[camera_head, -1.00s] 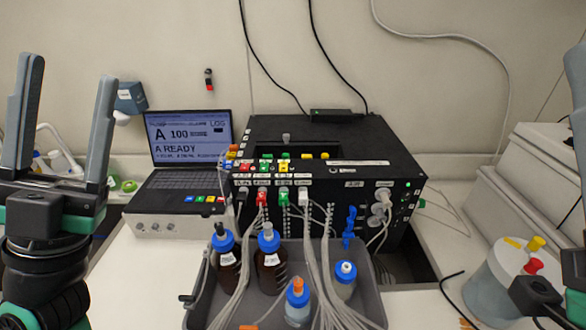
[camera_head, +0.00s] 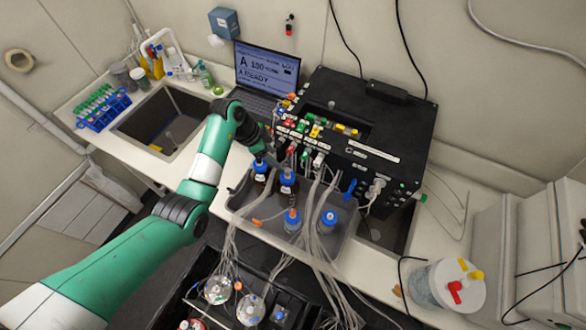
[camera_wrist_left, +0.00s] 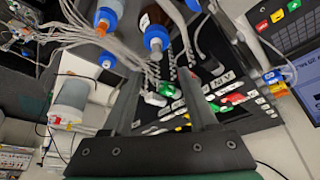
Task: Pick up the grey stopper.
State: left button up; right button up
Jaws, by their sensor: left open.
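The grey stopper (camera_wrist_left: 155,44) sits in the blue cap of a brown bottle, seen upside down near the top of the left wrist view. In the head view this bottle's blue cap (camera_head: 288,174) stands in the grey tray, and the stopper shows small and unclear on top. My left gripper (camera_head: 268,152) is beside the bottles, in front of the black box, partly hidden by its own wrist. In the left wrist view its two fingers (camera_wrist_left: 160,72) are apart, with no stopper held between them. My right gripper is not in view.
The grey tray (camera_head: 340,248) also holds bottles with an orange stopper (camera_head: 293,214) and a white top (camera_head: 329,217). Loose tubes (camera_head: 312,195) run close by. The black box (camera_head: 395,125) and laptop (camera_head: 267,68) stand behind. A lidded container (camera_head: 447,285) is at right.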

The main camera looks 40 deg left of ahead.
aim_at(286, 170)
pick_arm(q)
jog(key=x, duration=0.6)
jog(key=shift+d+r+b, duration=0.1)
jog(key=shift+d+b, duration=0.05)
jog(key=shift+b, duration=0.25)
jog(key=b+x, duration=0.1)
jog(key=x, duration=0.3)
jog(key=shift+s+d+f+b, duration=0.1)
jog(key=shift+d+f+b, duration=0.05)
jog(key=shift+f+b, duration=0.2)
jog(key=shift+r, duration=0.1)
grip_shut()
